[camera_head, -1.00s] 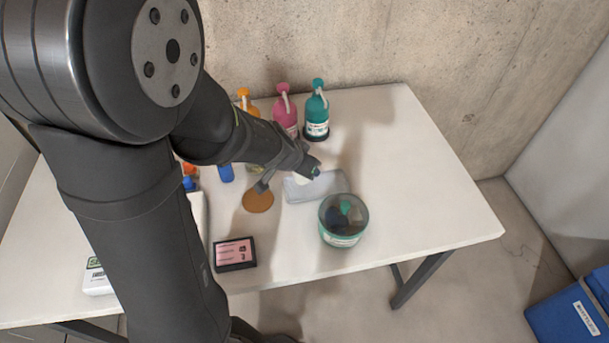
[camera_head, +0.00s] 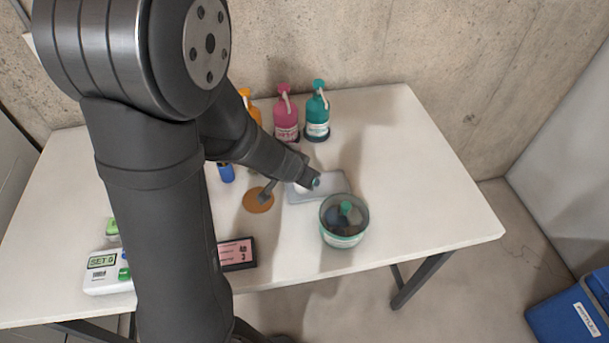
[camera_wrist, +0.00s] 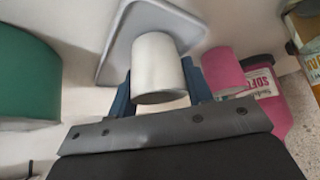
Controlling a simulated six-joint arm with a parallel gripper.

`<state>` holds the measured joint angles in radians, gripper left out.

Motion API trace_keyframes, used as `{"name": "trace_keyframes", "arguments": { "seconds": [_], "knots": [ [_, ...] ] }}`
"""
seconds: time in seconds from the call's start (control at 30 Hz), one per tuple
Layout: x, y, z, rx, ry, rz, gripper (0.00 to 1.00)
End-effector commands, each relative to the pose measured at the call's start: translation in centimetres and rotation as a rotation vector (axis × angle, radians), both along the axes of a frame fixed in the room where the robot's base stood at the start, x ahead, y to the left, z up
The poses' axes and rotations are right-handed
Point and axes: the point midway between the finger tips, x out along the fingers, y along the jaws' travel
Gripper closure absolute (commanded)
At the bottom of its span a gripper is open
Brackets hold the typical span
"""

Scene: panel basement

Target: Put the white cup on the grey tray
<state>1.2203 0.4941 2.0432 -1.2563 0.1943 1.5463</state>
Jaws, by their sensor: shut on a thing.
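The white cup (camera_wrist: 157,62) is between the two fingers of my gripper (camera_wrist: 158,88) in the wrist view, and the gripper is shut on it. In the head view only a small white part of the cup (camera_head: 302,188) shows beside my gripper (camera_head: 290,190); the wrist hides the rest. The grey tray (camera_head: 330,180) lies flat on the table, and the cup is over its left part. In the wrist view the tray's rim (camera_wrist: 115,55) shows behind the cup. I cannot tell whether the cup's base touches the tray.
A teal-rimmed bin (camera_head: 343,237) with dark contents stands just right of and in front of the tray. Pink (camera_head: 286,118) and teal (camera_head: 317,115) pump bottles stand behind it. A brown coaster (camera_head: 258,199) lies left. The table's right side is clear.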

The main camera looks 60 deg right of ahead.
Motion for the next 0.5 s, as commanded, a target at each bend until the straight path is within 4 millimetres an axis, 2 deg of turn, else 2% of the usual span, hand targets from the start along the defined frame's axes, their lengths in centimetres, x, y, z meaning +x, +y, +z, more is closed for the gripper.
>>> {"name": "trace_keyframes", "arguments": {
  "seconds": [0.07, 0.1, 0.2, 0.5],
  "knots": [
    [-0.01, 0.02, -0.30, 0.002, 0.001, 0.000, 0.76],
    [-0.01, 0.02, -0.31, 0.001, 0.001, 0.001, 0.50],
    [-0.01, 0.01, -0.28, 0.001, 0.000, 0.000, 0.32],
    [-0.01, 0.00, -0.22, 0.000, 0.000, 0.000, 0.32]
  ]
}}
